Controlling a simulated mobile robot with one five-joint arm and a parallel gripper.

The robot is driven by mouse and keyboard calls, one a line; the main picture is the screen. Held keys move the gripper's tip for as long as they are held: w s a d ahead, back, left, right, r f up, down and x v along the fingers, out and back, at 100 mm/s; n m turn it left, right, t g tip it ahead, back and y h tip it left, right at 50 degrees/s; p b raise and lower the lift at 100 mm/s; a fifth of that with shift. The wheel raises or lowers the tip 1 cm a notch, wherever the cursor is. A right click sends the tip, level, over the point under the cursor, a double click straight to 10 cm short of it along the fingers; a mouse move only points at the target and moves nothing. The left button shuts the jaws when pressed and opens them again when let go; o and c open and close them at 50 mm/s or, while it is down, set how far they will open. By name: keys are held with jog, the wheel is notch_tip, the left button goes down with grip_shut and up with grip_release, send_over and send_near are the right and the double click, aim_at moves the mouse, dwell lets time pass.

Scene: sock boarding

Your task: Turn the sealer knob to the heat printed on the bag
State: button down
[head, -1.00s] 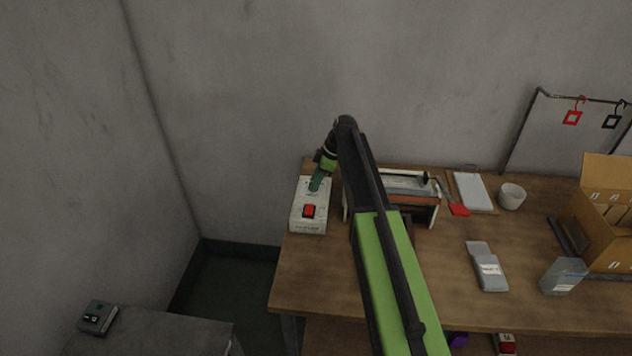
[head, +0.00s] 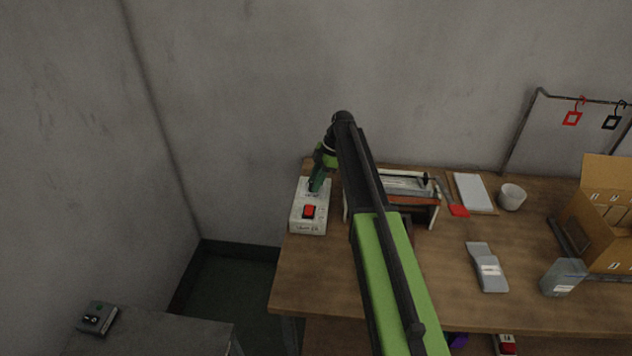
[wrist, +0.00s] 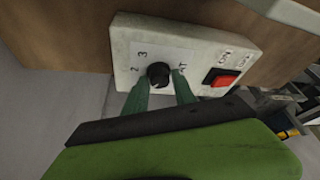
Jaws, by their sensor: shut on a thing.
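The sealer's control box (head: 300,222) is white and lies at the left end of the table. Its round black knob (wrist: 158,72) shows in the wrist view, with a dial plate around it printed "2", "3" and what looks like "AT". My gripper (wrist: 160,84) is over the box with its green fingers on either side of the knob, shut on it. It also shows in the head view (head: 317,182), where the fingers hide the knob. The knob's pointer is too small to read.
A red switch (wrist: 221,78) sits on the box beside the knob. The sealer (head: 420,205) with a red-ended lever is right of the box, partly behind my arm. A grey sock (head: 487,265), white cup (head: 511,197) and cardboard box (head: 605,225) are farther right.

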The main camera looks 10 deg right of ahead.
jog(key=shift+s, duration=0.15)
jog(key=c, duration=1)
grip_release()
jog(key=shift+a, duration=0.1)
jog(key=shift+c, duration=0.2)
jog(key=p+v, duration=1.6)
jog(key=v, duration=0.1)
jog(key=shift+d, duration=0.2)
jog(key=shift+r, duration=0.1)
